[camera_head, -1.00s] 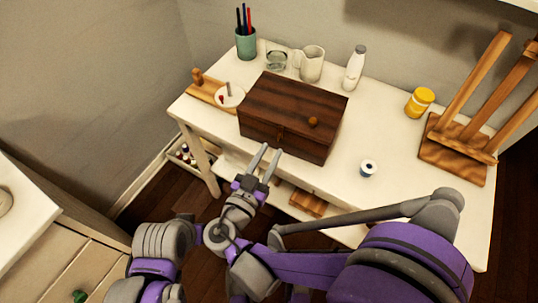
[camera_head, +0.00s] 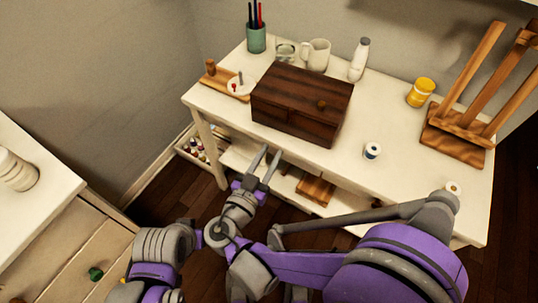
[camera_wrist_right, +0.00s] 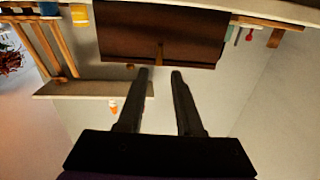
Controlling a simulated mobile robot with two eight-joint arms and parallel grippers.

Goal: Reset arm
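My right gripper (camera_head: 266,158) is open and empty in the head view, in front of the desk's near edge and below the dark wooden box (camera_head: 285,117). In the right wrist view its two fingers (camera_wrist_right: 160,72) are spread apart with nothing between them, and the box (camera_wrist_right: 125,42) shows beyond the tips. The right arm is bent, with its elbow near the desk's right front. My left gripper does not show in the head view.
The white desk (camera_head: 405,185) holds a pen cup (camera_head: 256,38), mug (camera_head: 317,55), bottle (camera_head: 359,60), yellow jar (camera_head: 421,92), spool (camera_head: 372,151) and wooden easel (camera_head: 455,143). A shelf (camera_head: 240,155) is below. A pale cabinet (camera_head: 50,195) stands left. Dark floor shows between them.

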